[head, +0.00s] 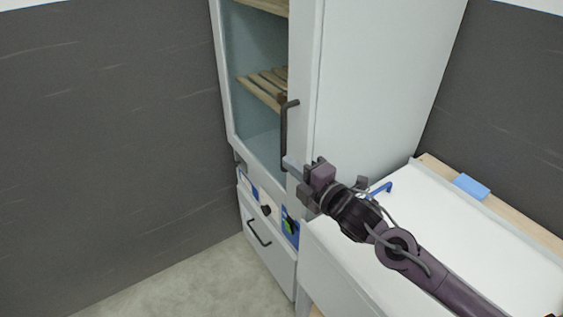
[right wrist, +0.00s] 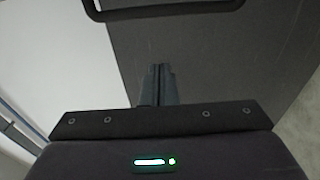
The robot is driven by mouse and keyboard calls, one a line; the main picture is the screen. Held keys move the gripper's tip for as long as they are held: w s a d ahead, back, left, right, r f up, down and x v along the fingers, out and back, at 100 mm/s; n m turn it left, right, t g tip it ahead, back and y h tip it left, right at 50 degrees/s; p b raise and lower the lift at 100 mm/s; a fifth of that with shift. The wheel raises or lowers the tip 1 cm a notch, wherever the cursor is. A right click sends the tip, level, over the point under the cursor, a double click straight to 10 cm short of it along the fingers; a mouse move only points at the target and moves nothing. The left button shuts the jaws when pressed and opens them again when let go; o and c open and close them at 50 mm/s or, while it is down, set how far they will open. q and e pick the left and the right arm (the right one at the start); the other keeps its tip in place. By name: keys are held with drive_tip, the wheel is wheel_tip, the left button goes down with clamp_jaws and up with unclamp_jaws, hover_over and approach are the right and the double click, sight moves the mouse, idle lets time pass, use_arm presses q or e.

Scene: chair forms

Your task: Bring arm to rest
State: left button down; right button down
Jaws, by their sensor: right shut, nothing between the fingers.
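My right arm (head: 400,246) comes in from the lower right in the head view and reaches over the white worktop. My right gripper (head: 293,165) is at the front of the tall white cabinet, close by the lower end of its dark door handle (head: 290,125). In the right wrist view the gripper's two fingers (right wrist: 159,70) are together with nothing between them. A dark bar-shaped handle (right wrist: 165,10) shows at the top of that view, apart from the fingertips. My left gripper is in neither view.
The tall white cabinet (head: 375,70) has a glass door and wooden slatted shelves (head: 262,86). The floor at lower left is clear.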

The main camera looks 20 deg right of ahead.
drive_tip(key=s+f+m+g+h, duration=0.3)
drive_tip(key=s+f+m+g, duration=0.4)
drive_tip(key=s+f+m, duration=0.4)
drive_tip(key=s+f+m+g+h, duration=0.3)
drive_tip(key=s+f+m+g, duration=0.5)
drive_tip(key=s, duration=0.5)
wheel_tip(320, 180, down, 26)
drive_tip(key=f+m, duration=0.1)
drive_tip(key=s+d+f, duration=0.1)
drive_tip(key=s+f, duration=0.9)
drive_tip(key=s+d+f+g+b, duration=0.1)
drive_tip(key=s+d+f, duration=0.1)
drive_tip(key=s+f, duration=0.8)
drive_tip(key=shift+s+d, duration=0.3)
drive_tip(key=shift+s, duration=0.2)
